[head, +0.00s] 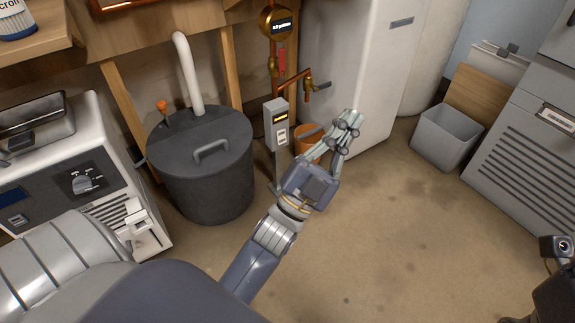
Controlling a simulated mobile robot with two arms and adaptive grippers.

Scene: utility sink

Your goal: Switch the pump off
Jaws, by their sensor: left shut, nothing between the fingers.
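A grey control box (276,118) stands on a thin post beside the dark round sump tank (205,175). It has a lit orange display (280,118) and a pale switch area (282,135) below; the switch position is too small to read. The tank has a lid with a handle (211,150) and a white pipe (187,75). My left gripper (350,117) is shut and empty, to the right of the box and apart from it in the picture, pointing up and away. My right gripper's fingers do not show.
An orange bucket (306,148) stands behind my left gripper. Copper pipes with a valve (310,86) and a round gauge (277,23) are above. A white cabinet (350,60) is behind. A grey bin (447,137) stands right. Open floor (390,230) lies in front.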

